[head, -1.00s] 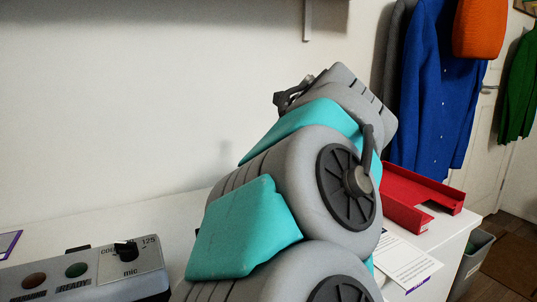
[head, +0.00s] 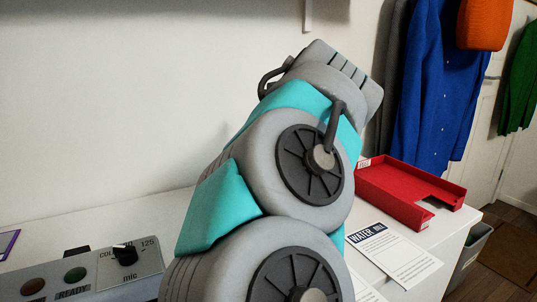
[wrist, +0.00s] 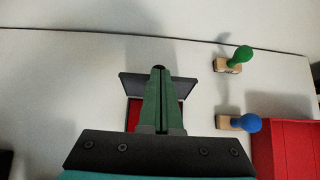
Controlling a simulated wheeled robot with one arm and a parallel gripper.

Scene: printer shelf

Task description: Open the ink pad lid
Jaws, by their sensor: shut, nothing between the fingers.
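The ink pad (wrist: 131,112) is in the wrist view, partly hidden behind my fingers. Strips of its red pad surface show on both sides of them. Its dark grey lid (wrist: 132,86) shows as a wide plate at the far side of the pad and looks raised, with the red uncovered. My gripper (wrist: 159,69) is shut and empty, its green fingers together over the middle of the pad and lid. I cannot tell whether the fingertips touch the lid. In the head view my arm hides the pad and gripper.
Right of the pad stand a green-handled stamp (wrist: 240,55) and a blue-handled stamp (wrist: 248,123). A red tray (head: 405,196) is at the right, near a printed sheet (head: 393,255). A grey control box (head: 90,268) is at the left. A wall rises behind.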

